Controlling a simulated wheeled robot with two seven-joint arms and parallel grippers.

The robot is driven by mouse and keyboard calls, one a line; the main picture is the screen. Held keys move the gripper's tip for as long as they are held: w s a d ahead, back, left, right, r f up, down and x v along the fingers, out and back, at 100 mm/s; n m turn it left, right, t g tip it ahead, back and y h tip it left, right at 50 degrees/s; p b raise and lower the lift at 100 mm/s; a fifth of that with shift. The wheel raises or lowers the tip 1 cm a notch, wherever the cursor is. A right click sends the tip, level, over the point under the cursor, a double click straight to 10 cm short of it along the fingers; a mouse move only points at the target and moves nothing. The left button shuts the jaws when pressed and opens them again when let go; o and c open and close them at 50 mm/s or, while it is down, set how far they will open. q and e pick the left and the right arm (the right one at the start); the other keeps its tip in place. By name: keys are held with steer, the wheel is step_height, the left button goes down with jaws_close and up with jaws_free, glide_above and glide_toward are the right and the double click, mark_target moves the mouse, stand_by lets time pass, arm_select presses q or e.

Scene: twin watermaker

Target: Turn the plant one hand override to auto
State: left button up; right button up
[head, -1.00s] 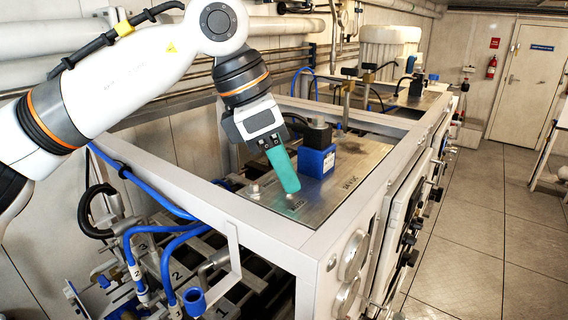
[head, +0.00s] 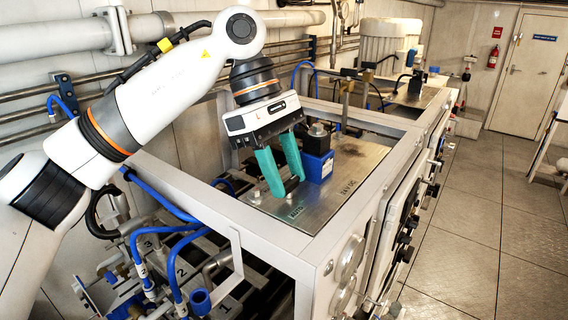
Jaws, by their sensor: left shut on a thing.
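My left gripper (head: 287,185) comes in from the upper left, with its two teal fingers pointing down at the metal plate (head: 330,205) inside the grey frame. The fingers are a little apart and shut on a small dark part, the hand override (head: 292,184), low over the plate. Most of the override is hidden between the fingertips, so its setting cannot be read. Lettering that looks like AUTO (head: 294,211) is on the plate just in front of the fingertips. My right gripper is out of view.
The raised grey frame (head: 300,243) surrounds the plate. A small silver fitting (head: 256,192) sits left of the fingers. Blue hoses (head: 160,207) and numbered pipes lie at the lower left. Gauges (head: 353,252) are on the front. The floor (head: 475,230) at right is clear.

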arm_select(q)
steer(key=shift+r+m, duration=0.15)
steer(key=shift+m, duration=0.15)
steer(key=o, duration=1)
steer(key=shift+w, duration=0.1)
steer(key=shift+a+r, duration=0.1)
steer(key=shift+r, duration=0.05)
steer(key=b+v, duration=0.1)
steer(key=v, duration=0.4)
steer(key=shift+w+b, duration=0.1)
steer(key=shift+b, duration=0.25)
steer(key=p+v, duration=0.2)
steer(key=v, duration=0.4)
steer(key=shift+w+r, duration=0.1)
steer(key=shift+r, duration=0.1)
steer(key=shift+w, duration=0.1)
